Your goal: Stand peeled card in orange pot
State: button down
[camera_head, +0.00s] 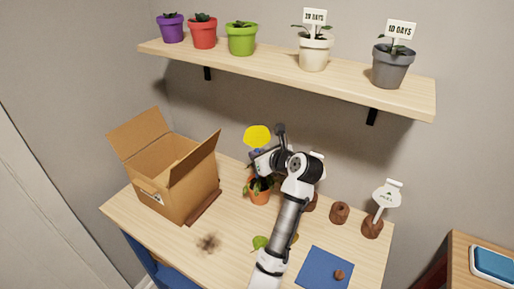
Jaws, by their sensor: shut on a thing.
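The orange pot (259,197) stands on the table with a dark green leafy plant in it. My gripper (257,156) is above the pot, towards its back side, and is shut on a card with a rounded yellow head (257,136). The yellow head stands up above the fingers, with a small blue patch just below it. The fingers and my wrist hide the card's lower part. I cannot tell whether its lower end touches the soil or the plant.
An open cardboard box (175,185) stands at the left. A blue mat (325,268) lies at the front right. Brown holders stand at the right, one bearing a white card (387,195). Dark crumbs (208,242) lie in front. A shelf (290,72) with several potted plants hangs above.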

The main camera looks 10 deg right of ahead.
notch_tip(320, 180, down, 2)
jog(key=shift+f+b, duration=0.1)
jog(key=shift+b, duration=0.35)
jog(key=shift+w+d+f, duration=0.1)
jog(key=shift+w+f, duration=0.15)
jog(key=shift+f, duration=0.35)
jog(key=shift+s+f, duration=0.25)
jog(key=shift+s, duration=0.05)
jog(key=shift+w+f, duration=0.1)
jog(key=shift+f, duration=0.2)
jog(key=shift+r+p, duration=0.1)
jog(key=shift+p, duration=0.35)
jog(key=shift+f+p, duration=0.3)
jog(key=shift+p, duration=0.05)
jog(key=shift+f, duration=0.65)
dwell(1.2)
